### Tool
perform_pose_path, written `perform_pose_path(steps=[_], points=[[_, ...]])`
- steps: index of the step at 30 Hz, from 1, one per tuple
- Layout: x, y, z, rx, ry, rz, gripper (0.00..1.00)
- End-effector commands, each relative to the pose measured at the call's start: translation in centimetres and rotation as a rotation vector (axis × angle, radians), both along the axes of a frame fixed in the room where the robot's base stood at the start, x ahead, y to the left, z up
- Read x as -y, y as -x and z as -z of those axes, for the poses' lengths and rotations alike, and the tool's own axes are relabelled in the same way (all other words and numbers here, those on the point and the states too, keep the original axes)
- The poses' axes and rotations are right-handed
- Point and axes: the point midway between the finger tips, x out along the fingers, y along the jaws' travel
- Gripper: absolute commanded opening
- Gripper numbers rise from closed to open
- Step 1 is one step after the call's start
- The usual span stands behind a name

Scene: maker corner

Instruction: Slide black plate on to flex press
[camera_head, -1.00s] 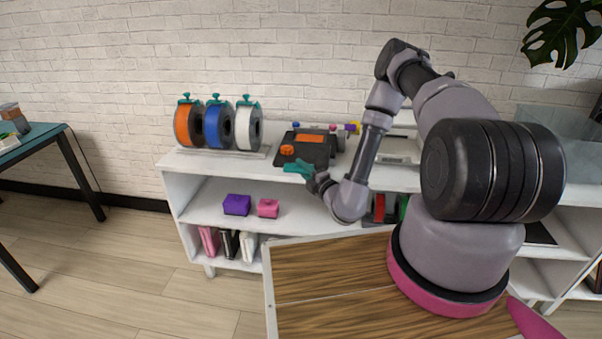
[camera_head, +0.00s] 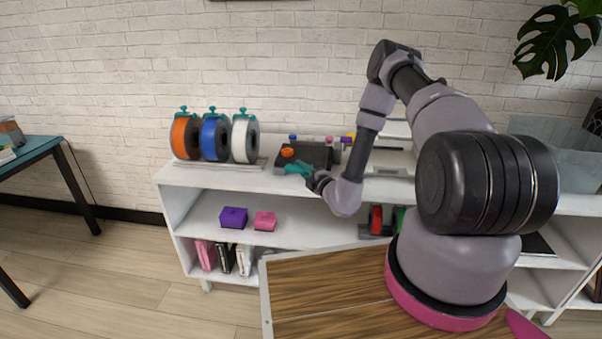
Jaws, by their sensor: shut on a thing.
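The black plate (camera_head: 317,152) is a dark, flat shape on the white shelf's top, right of the spools. My gripper (camera_head: 297,168), with teal fingers, is at its front edge and is shut on it. An orange knob (camera_head: 287,153) shows at the left of the dark shape and seems to belong to the flex press. The plate and the press blend together here, so I cannot tell how far one overlaps the other. My forearm and wrist stand just right of the plate.
Orange, blue and white spools (camera_head: 214,137) stand left of the plate. Small coloured bottles (camera_head: 329,141) stand behind it. The shelf below holds a purple box (camera_head: 233,217) and a pink box (camera_head: 265,221). A wooden surface (camera_head: 325,290) is in front.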

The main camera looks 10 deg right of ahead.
Motion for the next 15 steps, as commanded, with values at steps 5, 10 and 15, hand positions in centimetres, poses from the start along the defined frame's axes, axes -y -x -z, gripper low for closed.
perform_pose_path(steps=[5, 10, 15], points=[[0.4, -1.4, -0.1, 0.003, 0.001, 0.001, 0.00], [0.9, -2.7, 0.0, 0.002, 0.001, 0.001, 0.00], [1.3, -4.0, -0.1, 0.003, 0.001, 0.001, 0.00]])
